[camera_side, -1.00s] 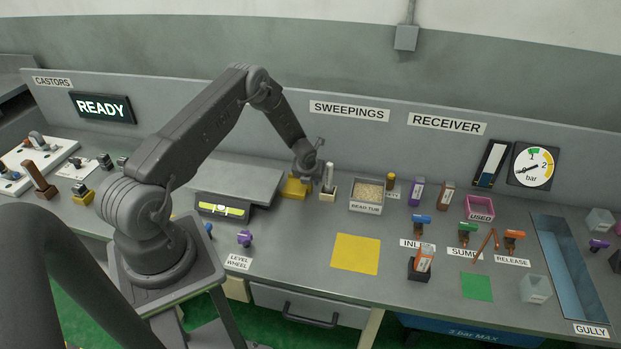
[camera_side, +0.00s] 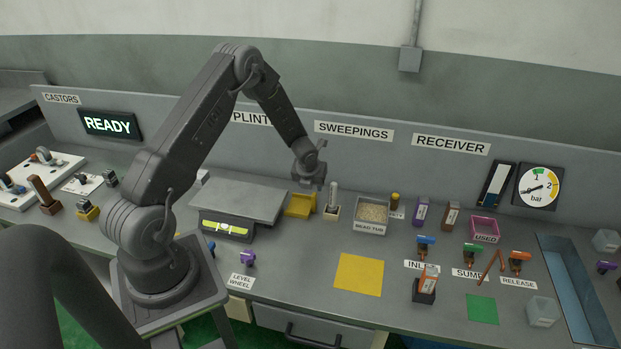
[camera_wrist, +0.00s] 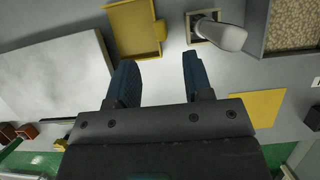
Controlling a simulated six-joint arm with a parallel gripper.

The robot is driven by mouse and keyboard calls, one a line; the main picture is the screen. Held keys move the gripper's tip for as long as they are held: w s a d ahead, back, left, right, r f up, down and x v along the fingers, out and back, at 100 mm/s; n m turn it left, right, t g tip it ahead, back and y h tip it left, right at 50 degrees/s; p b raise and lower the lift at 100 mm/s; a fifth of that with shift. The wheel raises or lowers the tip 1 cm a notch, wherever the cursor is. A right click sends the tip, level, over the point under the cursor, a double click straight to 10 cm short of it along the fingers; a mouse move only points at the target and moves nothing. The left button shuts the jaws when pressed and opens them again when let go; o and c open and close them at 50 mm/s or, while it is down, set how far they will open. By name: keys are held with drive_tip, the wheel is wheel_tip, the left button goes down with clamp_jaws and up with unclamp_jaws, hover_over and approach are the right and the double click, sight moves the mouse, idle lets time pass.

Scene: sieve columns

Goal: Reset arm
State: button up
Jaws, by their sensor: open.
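My gripper (camera_side: 310,182) hangs above the bench, just over the yellow tray (camera_side: 300,205) and left of a white cylinder standing in a small square holder (camera_side: 332,212). In the wrist view the two dark blue fingers of my gripper (camera_wrist: 158,75) are apart with only bare bench between them. The yellow tray (camera_wrist: 126,30) shows beyond the left finger and the white cylinder (camera_wrist: 222,36) beyond the right one. Nothing is held.
A grey platform with a level gauge (camera_side: 227,228) lies left of my gripper. A bead tub (camera_side: 370,228), small bottles, coloured valves (camera_side: 425,244) and a blue gully (camera_side: 575,275) stand to the right. A yellow square (camera_side: 358,274) lies bare on the bench.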

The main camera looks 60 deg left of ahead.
drive_tip(key=s+d+r+n, duration=0.2)
drive_tip(key=d+r+n, duration=0.25)
drive_tip(key=r, duration=0.35)
drive_tip(key=s+d+r+n+t, duration=0.15)
drive_tip(key=d+r+n, duration=0.3)
drive_tip(key=r, duration=0.45)
drive_tip(key=s+d+r+n, duration=0.35)
drive_tip(key=d+r, duration=0.25)
drive_tip(key=r, duration=0.2)
drive_tip(key=s+d+r+n+h, duration=0.1)
drive_tip(key=s+d+r+n, duration=0.3)
drive_tip(key=s, duration=0.5)
drive_tip(key=s+d+r+n+h, duration=0.2)
drive_tip(key=s+d+r+n, duration=0.2)
drive_tip(key=s+d+n, duration=0.5)
drive_tip(key=shift+d+r+n+t, duration=0.2)
drive_tip(key=shift+n+t, duration=0.25)
drive_tip(key=shift+n, duration=0.3)
